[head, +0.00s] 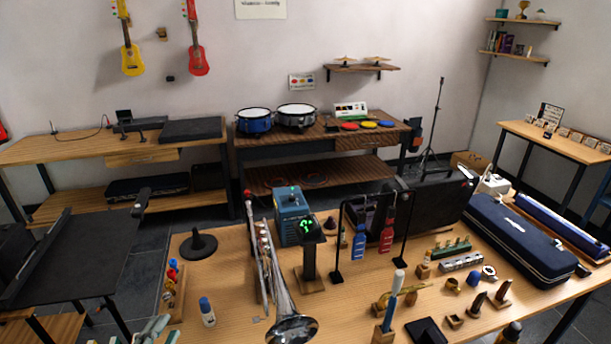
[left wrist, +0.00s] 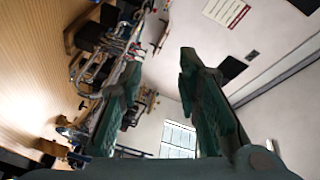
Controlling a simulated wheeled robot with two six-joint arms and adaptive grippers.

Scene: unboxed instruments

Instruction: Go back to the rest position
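My left gripper (head: 157,327) shows at the bottom left edge of the head view, by the near left edge of the wooden table (head: 232,265). In the left wrist view its two dark green fingers (left wrist: 160,65) stand apart with nothing between them. That view is turned on its side, with the table at left and the wall at right. My right gripper is not visible in either view.
On the table are a silver trumpet (head: 285,300), a white bottle with a blue cap (head: 207,312), a black round stand (head: 198,244), a blue box (head: 293,216) and a navy case (head: 520,238). A black-topped table (head: 75,265) stands at left; dark floor lies between.

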